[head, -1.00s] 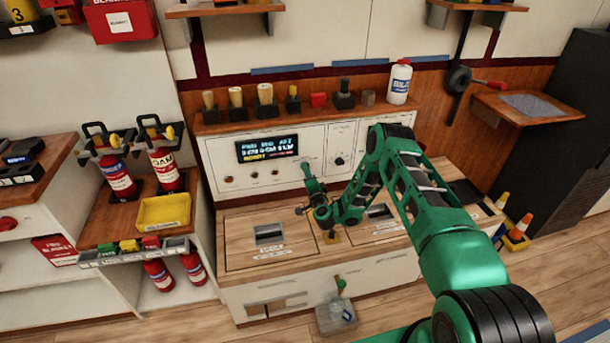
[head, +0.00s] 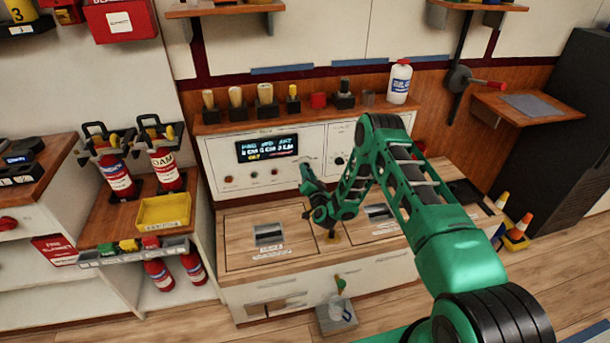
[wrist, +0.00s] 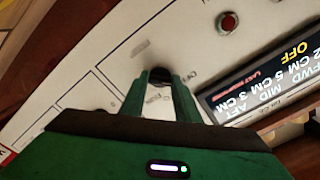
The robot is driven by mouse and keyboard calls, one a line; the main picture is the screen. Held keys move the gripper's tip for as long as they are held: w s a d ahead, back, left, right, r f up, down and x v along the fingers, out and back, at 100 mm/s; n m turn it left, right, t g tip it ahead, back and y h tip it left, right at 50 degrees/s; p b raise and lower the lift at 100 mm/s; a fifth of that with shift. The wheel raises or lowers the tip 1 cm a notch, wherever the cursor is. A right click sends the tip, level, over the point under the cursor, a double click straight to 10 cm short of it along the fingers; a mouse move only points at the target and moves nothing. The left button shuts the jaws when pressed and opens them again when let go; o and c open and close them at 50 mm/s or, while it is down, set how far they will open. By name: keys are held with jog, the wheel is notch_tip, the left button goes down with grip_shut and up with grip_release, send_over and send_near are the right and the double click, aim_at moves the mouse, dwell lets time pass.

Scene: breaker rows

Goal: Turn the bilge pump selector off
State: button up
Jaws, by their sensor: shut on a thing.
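The bilge pump selector is a dark round knob (wrist: 160,74) on the white control panel, seen in the wrist view. My gripper (wrist: 161,84) has its two green fingers shut on the knob, one on either side. In the head view my gripper (head: 305,168) reaches the panel face and hides the knob. The display (head: 267,148) to its left shows white level readings and a short yellow line. In the wrist view this display (wrist: 270,82) reads OFF in yellow.
A red button (wrist: 228,21) sits near the knob on the panel. Another black knob (head: 339,160) is to the right of my gripper. The wooden counter (head: 235,222) lies below.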

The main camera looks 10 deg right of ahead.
jog(key=shift+s+d+f, duration=0.1)
jog(key=shift+d+f, duration=0.15)
jog(key=o, duration=1)
jog(key=shift+a+r, duration=0.1)
jog(key=s, duration=1)
jog(key=shift+s, duration=0.3)
jog(key=shift+w, duration=0.1)
